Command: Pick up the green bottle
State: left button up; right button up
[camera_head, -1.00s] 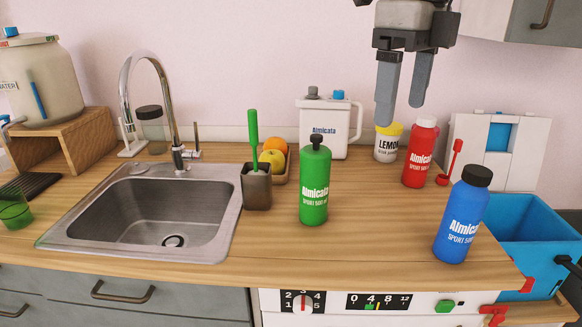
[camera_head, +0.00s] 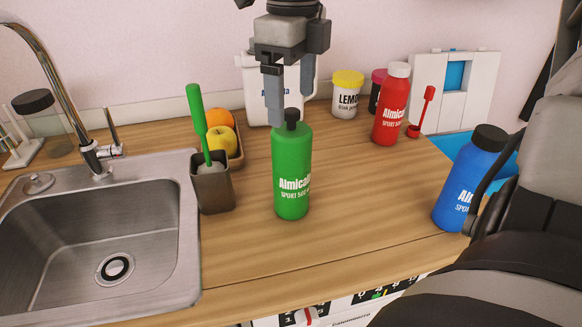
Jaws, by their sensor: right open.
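The green bottle (camera_head: 292,172) with a black cap stands upright on the wooden counter, right of the brush holder. My right gripper (camera_head: 291,110) points down with its two grey fingers apart and nothing between them that I can confirm. I cannot tell whether the fingers are above or behind the cap. My left gripper is not in view.
A dark holder (camera_head: 213,188) with a green brush stands close left of the bottle, beside the sink (camera_head: 100,255). A white jug (camera_head: 254,92) is behind. A red bottle (camera_head: 391,105) and a blue bottle (camera_head: 468,182) stand to the right. The counter (camera_head: 365,205) between is clear.

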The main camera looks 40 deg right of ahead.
aim_at(291, 120)
jog(key=shift+s+a+f+p, duration=0.1)
jog(key=shift+a+f+p, duration=0.1)
jog(key=shift+f, duration=1.35)
jog(key=shift+s+a+f+p, duration=0.1)
jog(key=shift+f+p, duration=0.1)
jog(key=shift+f, duration=1.3)
jog(key=c, duration=1.7)
jog(key=shift+r, duration=0.1)
jog(key=shift+c, duration=0.5)
